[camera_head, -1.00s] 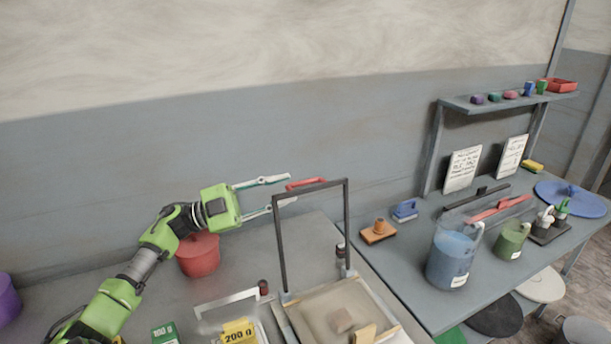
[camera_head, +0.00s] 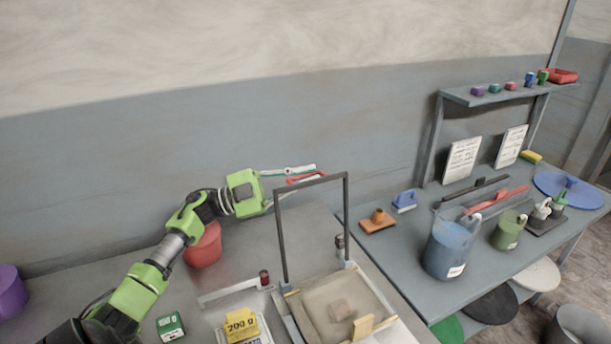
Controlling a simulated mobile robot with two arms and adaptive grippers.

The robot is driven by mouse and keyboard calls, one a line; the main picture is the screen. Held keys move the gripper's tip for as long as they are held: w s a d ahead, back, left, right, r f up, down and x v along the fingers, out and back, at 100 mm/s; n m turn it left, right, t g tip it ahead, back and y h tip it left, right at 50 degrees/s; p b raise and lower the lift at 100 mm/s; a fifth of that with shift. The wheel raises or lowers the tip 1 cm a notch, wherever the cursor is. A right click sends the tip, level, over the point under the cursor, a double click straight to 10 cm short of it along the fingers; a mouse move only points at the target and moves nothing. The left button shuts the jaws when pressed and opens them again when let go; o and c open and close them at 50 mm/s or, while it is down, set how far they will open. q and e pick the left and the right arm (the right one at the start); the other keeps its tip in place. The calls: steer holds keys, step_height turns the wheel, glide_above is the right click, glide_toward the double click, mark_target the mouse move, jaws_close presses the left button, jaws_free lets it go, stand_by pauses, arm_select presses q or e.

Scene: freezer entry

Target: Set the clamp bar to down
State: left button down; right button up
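The clamp bar (camera_head: 280,243) is a dark upright frame hinged at the back of a tray-like bed (camera_head: 317,300). It stands raised, with a red handle (camera_head: 293,181) at its top. My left gripper (camera_head: 320,173) comes in from the left at the height of the handle. Its two light fingers are apart, one above and one below the red handle as seen here, partly overlapping it. I cannot tell whether they touch it. My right gripper is not in view.
A red pot (camera_head: 204,246) stands behind my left arm. A yellow 200 g block (camera_head: 241,325) and a green box (camera_head: 171,325) lie in front. A blue jug (camera_head: 449,250) and other items stand on the right-hand table.

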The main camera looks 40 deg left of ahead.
arm_select(q)
steer(key=s+d+m+g+p, duration=0.1)
steer(key=s+d+m+p, duration=0.1)
steer(key=d, duration=0.4)
steer(key=s+d+m+g+p, duration=0.2)
steer(key=s+d+m, duration=0.2)
steer(key=d, duration=0.3)
steer(key=shift+s+r+m, duration=0.3)
steer(key=shift+s+m, duration=0.05)
steer(key=shift+m, duration=0.55)
steer(key=shift+a, duration=0.1)
steer(key=c, duration=2.2)
jaws_free()
steer(key=shift+o, duration=0.2)
steer(key=r+v, duration=0.1)
steer(key=v, duration=1.1)
steer(key=shift+f, duration=0.3)
